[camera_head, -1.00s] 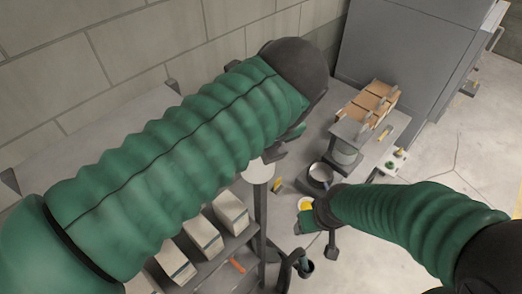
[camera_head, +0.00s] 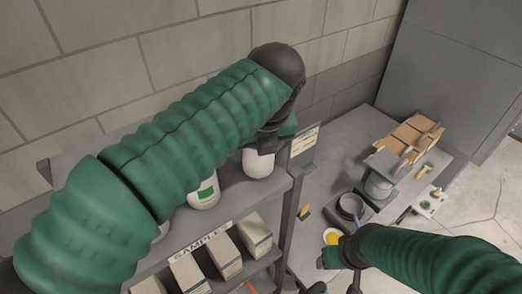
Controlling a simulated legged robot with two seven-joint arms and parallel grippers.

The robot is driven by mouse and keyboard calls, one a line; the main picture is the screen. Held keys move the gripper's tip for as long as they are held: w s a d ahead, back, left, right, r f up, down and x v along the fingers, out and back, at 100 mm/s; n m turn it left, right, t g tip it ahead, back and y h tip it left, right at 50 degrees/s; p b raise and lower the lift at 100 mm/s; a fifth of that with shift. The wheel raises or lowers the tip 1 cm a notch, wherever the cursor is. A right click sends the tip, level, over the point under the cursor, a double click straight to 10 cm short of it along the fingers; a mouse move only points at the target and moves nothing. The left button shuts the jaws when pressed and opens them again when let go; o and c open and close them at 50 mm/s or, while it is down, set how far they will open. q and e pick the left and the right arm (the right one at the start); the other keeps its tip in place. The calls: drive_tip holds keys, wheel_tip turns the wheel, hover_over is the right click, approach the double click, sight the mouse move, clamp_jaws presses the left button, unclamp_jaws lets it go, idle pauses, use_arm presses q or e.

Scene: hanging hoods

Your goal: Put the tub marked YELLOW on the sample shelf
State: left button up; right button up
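A white tub (camera_head: 258,164) is at the right end of the sample shelf's top board (camera_head: 232,190); its marking is not visible. My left gripper (camera_head: 264,146) is at the tub's top and appears shut on it, with the fingers partly hidden by my arm. I cannot tell whether the tub's base touches the board. Another white tub (camera_head: 205,194) with a green label stands to its left, partly behind my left arm. My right gripper (camera_head: 338,254) is low on the right beside a dish with yellow contents (camera_head: 332,237); its fingers are unclear.
White boxes (camera_head: 225,257) stand on the lower shelf, under the SAMPLES sign. An upright sign plate (camera_head: 303,147) stands beside the shelf's right end. The grey bench (camera_head: 345,150) holds a dark pot (camera_head: 350,205) and a stand with wooden trays (camera_head: 408,138). A block wall is behind.

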use_arm(q)
drive_tip(key=shift+w+a, duration=0.15)
drive_tip(key=shift+s+a, duration=0.15)
drive_tip(key=shift+s, duration=0.15)
drive_tip(key=shift+w+f, duration=0.15)
drive_tip(key=shift+f, duration=0.15)
drive_tip(key=o, duration=1.5)
drive_tip(key=shift+d, duration=0.2)
drive_tip(key=shift+o, duration=1.1)
drive_tip(key=shift+a, duration=0.1)
